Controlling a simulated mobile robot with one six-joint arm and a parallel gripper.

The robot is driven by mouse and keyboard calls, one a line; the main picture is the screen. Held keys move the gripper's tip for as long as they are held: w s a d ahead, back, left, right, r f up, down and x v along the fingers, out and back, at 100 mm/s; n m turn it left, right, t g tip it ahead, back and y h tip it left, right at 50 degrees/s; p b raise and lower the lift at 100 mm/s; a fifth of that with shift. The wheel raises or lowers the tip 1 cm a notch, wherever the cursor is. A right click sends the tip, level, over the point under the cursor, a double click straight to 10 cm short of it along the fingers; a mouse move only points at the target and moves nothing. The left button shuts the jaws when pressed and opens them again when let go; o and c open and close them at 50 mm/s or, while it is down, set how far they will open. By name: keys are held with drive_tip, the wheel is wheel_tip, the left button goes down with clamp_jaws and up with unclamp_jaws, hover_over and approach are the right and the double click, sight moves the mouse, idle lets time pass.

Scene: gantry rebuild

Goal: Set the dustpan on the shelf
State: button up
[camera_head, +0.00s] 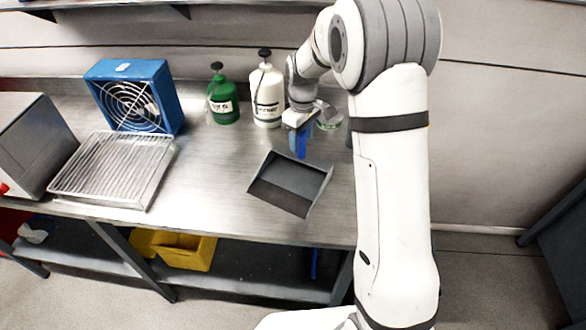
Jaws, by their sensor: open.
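The dark grey dustpan (290,181) lies on the metal workbench, near its front edge and right of the middle, with its open side towards the front. My gripper (301,150) points down just behind the dustpan's back edge, over a blue part that may be its handle or a finger. The gripper is open; its fingertips are small and partly hidden. I cannot tell whether they touch the dustpan. A shelf (95,5) runs along the wall at the top left, with only its underside edge and brackets showing. A lower shelf (240,283) lies under the bench.
A white bottle (267,98) and a green bottle (223,100) stand behind and left of my gripper. A blue fan (136,97), a wire rack (112,168) and a grey box (35,140) fill the left. A yellow bin (187,252) sits below. The bench (215,165) is clear left of the dustpan.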

sight(301, 144)
wheel_tip(301, 144, down, 3)
drive_tip(key=shift+w+f, duration=0.1)
drive_tip(key=shift+f, duration=0.05)
clamp_jaws()
idle(0.5)
idle(0.9)
